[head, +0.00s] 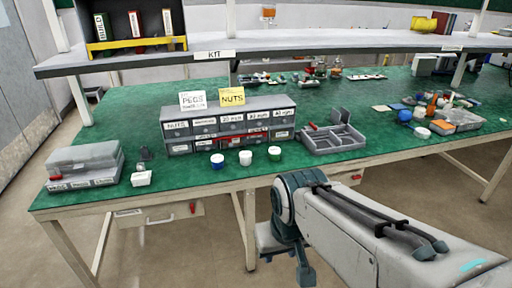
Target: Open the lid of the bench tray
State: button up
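Two grey trays could be the bench tray; no label that I can read settles which. A lidded grey box (85,160) sits at the left front corner of the green bench, its lid down, with labels and a red spot on its front. An open grey compartment tray (333,140) lies right of centre, with a grey plate standing at its back. My arm comes in from the lower right and bends down at a teal joint in front of the bench's front edge. My gripper's fingertips do not show, and nothing held is visible.
A labelled drawer cabinet (230,125) stands mid-bench, with PEGS and NUTS cards on top and small pots (246,158) in front. A shelf (270,53) overhangs the back. Clutter fills the right.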

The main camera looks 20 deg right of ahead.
aim_at(58, 154)
jog(key=u, duration=0.3)
jog(key=i, duration=0.35)
jog(key=u, duration=0.95)
jog(key=i, duration=1)
jog(key=z, duration=0.05)
